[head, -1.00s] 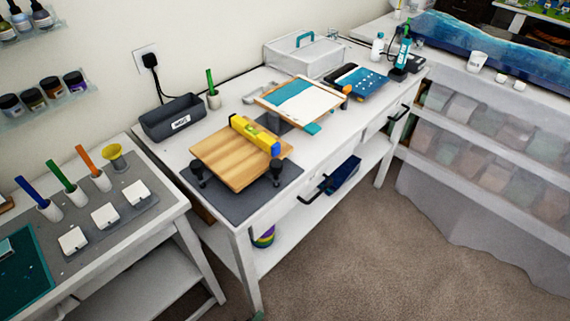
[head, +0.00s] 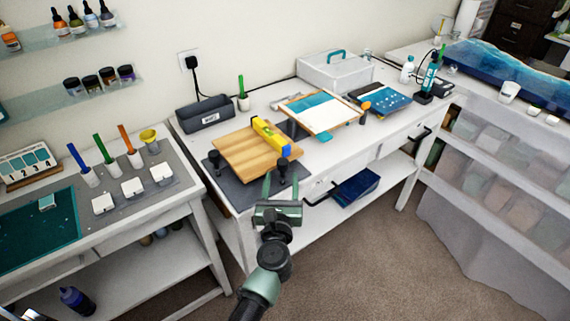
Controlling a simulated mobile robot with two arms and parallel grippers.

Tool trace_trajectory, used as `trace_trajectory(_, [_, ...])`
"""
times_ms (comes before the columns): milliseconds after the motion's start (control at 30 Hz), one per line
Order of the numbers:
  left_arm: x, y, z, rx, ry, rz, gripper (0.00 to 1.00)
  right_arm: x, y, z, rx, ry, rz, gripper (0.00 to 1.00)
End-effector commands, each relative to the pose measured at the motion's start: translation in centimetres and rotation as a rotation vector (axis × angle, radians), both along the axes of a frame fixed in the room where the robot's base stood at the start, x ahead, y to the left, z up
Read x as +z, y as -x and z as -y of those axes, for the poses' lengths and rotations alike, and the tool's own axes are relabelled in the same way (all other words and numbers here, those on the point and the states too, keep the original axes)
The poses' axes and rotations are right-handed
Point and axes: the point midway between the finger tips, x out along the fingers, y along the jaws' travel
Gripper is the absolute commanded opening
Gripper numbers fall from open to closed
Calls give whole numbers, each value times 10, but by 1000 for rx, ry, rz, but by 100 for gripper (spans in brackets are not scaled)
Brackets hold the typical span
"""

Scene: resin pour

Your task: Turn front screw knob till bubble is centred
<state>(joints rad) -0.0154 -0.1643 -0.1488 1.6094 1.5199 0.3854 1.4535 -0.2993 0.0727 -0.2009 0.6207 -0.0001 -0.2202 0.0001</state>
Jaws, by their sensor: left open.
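A wooden board (head: 247,150) stands on a dark grey mat (head: 238,192) on the white workbench. A yellow spirit level (head: 270,136) lies across the board's right part; its bubble is too small to read. Two black screw knobs show, one at the board's left corner (head: 214,159) and one at its near right corner (head: 283,166). I cannot tell which is the front one. My left gripper (head: 281,180) is open and empty, with its fingers pointing toward the bench just below the near right knob in the picture. I cannot tell if they touch it. My right gripper is out of view.
A grey bin (head: 205,116) and a cup with a green stick (head: 243,103) stand behind the board. A framed panel (head: 318,112) lies to its right. A side table with a grey tray (head: 135,182) stands at left. Carpeted floor lies in front.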

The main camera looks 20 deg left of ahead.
Motion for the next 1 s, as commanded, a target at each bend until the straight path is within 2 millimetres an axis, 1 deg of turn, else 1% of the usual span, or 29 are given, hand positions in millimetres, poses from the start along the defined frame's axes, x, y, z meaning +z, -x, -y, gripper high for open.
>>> trace_trajectory(300, [1,-47,-12,-1,-6,0,54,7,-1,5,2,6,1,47])
trace_trajectory(400, [1,-60,-14,-2,-6,0,54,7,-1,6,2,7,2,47])
trace_trajectory(500, [0,-68,-17,-1,-7,-2,54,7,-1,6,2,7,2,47])
trace_trajectory(600, [-1,-71,-18,-1,-6,-2,54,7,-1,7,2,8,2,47])
trace_trajectory(833, [-1,-72,-18,-1,-6,-2,54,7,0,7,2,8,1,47])
trace_trajectory(867, [-1,-72,-18,-1,-6,-2,51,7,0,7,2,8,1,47])
trace_trajectory(900, [-1,-72,-18,-1,-6,-2,40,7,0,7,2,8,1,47])
trace_trajectory(967, [-1,-72,-18,-1,-6,-2,23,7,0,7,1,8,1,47])
trace_trajectory(1000, [-1,-72,-18,-1,-6,-2,12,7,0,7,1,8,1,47])
